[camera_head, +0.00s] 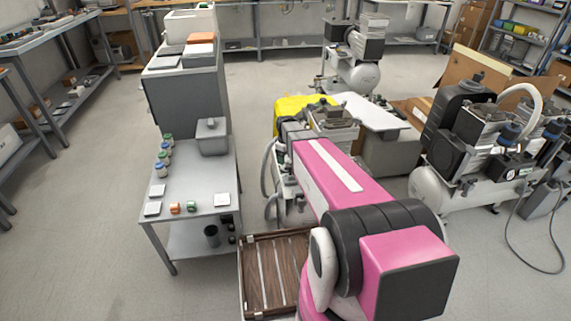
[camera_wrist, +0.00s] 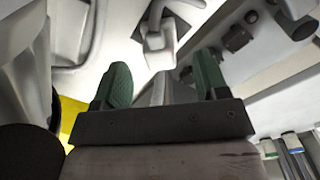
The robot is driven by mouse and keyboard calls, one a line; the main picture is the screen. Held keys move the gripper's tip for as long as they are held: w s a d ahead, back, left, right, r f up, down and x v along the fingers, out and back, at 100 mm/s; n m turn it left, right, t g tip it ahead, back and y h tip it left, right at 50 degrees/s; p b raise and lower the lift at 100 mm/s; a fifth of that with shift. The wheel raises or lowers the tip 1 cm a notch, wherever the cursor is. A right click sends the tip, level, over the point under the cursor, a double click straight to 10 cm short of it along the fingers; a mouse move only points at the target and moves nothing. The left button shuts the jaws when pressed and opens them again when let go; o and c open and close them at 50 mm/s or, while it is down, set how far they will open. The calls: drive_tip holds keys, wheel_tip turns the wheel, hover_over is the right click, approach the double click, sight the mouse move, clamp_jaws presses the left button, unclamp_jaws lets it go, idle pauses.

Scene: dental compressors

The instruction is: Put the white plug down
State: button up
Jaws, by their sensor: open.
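In the wrist view, my gripper (camera_wrist: 163,78) has its two green fingertips spread apart. A small white blocky piece (camera_wrist: 160,42), which may be the white plug, shows just beyond the fingertips, with a gap between them. A pale grey tapered shape (camera_wrist: 168,90) shows between the fingers; I cannot tell whether it touches them. In the head view, my pink arm reaches over a compressor (camera_head: 291,185) beside the grey table. My gripper is not clear there, and I cannot make out the plug.
The grey table (camera_head: 205,180) at left carries jars (camera_head: 166,153), a grey box (camera_head: 212,137) and small parts. A brown slatted crate (camera_head: 262,272) lies on the floor. Another compressor (camera_head: 445,188) stands at right. A yellow object (camera_head: 290,112) is behind my arm. Open floor lies at left.

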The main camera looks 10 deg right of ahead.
wheel_tip(320, 180, up, 8)
drive_tip(key=f, duration=0.1)
drive_tip(key=s+m, duration=0.9)
drive_tip(key=s, duration=1.2)
drive_tip(key=shift+s, duration=0.15)
